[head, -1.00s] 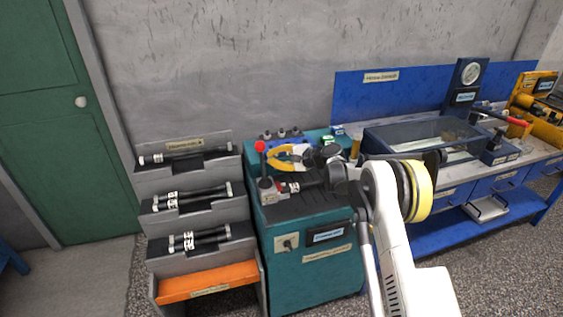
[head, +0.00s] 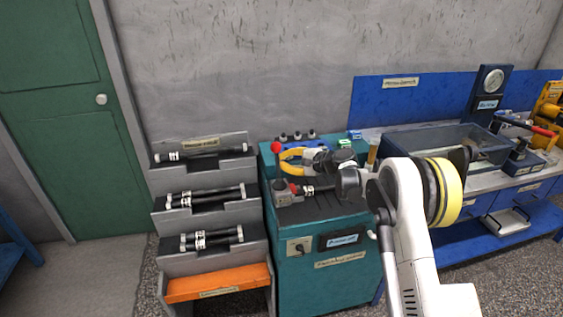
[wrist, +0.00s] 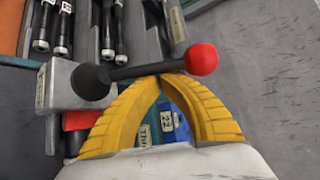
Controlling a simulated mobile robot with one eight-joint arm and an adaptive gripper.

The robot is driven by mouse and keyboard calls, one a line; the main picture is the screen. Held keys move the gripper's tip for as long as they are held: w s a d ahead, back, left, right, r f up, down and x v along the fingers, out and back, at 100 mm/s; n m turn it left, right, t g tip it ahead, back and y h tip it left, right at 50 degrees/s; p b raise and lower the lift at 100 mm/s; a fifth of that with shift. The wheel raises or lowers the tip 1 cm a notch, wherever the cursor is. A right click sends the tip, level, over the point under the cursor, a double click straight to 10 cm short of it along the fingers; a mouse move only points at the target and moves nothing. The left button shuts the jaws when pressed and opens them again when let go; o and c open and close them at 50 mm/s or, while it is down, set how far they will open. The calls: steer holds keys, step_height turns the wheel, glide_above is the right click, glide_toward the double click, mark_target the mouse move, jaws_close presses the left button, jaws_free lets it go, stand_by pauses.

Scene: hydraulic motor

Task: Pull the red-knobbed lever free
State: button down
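The lever has a red knob (head: 276,146) and a dark rod. In the wrist view the red knob (wrist: 202,59) is at upper right, and the rod (wrist: 140,70) runs left to a dark round boot (wrist: 91,81) on a grey block (wrist: 62,88). My gripper (wrist: 160,77) has yellow ridged fingers whose tips come together at the rod, just short of the knob. It looks shut on the rod, though the exact contact is partly hidden. In the head view my gripper (head: 282,157) reaches from the right, its tips beside the stem below the knob.
The grey block (head: 284,195) sits on a teal cabinet (head: 312,262). A stepped grey rack (head: 207,215) with several black cylinders stands left of it, above an orange step (head: 217,283). A blue bench (head: 480,240) with a clear-sided tank is at right. Open floor lies by the green door (head: 55,130).

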steer(key=shift+s+d+r, duration=0.15)
steer(key=shift+s+r, duration=0.2)
steer(key=shift+s, duration=0.2)
stand_by(0.4)
steer(key=shift+s+d+r, duration=0.1)
steer(key=shift+s+r, duration=0.1)
steer(key=shift+s, duration=0.2)
steer(key=shift+s+d+r+p, duration=0.1)
steer(key=shift+s+r+p, duration=0.05)
steer(key=shift+s, duration=0.25)
steer(key=shift+s+d+r+p, duration=0.1)
steer(key=shift+s+p, duration=0.05)
steer(key=shift+s, duration=0.25)
steer(key=shift+s+d, duration=0.15)
steer(key=shift+s, duration=0.5)
steer(key=shift+s+d, duration=0.15)
steer(key=shift+s, duration=0.45)
steer(key=shift+s+f, duration=0.15)
steer(key=shift+s+d+f, duration=0.15)
steer(key=shift+s, duration=0.15)
